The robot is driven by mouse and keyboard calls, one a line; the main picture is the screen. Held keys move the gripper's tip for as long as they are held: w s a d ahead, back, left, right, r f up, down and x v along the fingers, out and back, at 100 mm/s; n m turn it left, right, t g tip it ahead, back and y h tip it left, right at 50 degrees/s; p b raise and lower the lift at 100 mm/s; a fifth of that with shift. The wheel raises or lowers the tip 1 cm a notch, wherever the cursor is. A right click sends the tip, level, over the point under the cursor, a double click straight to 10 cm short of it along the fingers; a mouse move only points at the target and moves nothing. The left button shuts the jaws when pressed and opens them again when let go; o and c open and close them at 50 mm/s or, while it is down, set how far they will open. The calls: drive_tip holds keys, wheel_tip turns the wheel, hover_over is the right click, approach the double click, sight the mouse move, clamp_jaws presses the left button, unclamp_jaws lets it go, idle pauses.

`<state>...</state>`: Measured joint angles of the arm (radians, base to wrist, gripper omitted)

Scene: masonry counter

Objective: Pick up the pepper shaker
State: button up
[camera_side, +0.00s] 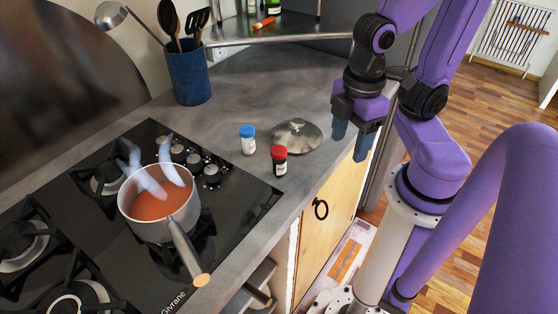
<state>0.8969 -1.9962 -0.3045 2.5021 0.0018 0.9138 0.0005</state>
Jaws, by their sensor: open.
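Two small shakers stand upright on the grey counter. One has a red cap and a dark body, and it looks like the pepper shaker (279,160). It stands near the counter's front edge, just right of the stove. The other, a shaker with a blue cap (248,140) and a pale body, stands a little behind it to the left. Their labels are too small to read. My gripper (351,144) is open and empty, its fingers pointing down. It is to the right of both shakers, near the counter's front edge, and touches neither.
A metal pot lid (297,137) lies on the counter close behind the pepper shaker. A steaming pot of red soup (160,205) sits on the black stove (245,197), its handle toward the front. A blue utensil holder (188,80) stands at the back. The counter (270,80) behind the lid is clear.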

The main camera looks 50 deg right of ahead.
drive_tip(key=shift+o, duration=0.7)
drive_tip(key=n+t+h, duration=0.9)
drive_tip(key=n+h, duration=0.1)
drive_tip(key=n, duration=0.5)
approach(280, 164)
drive_tip(key=x, duration=1.2)
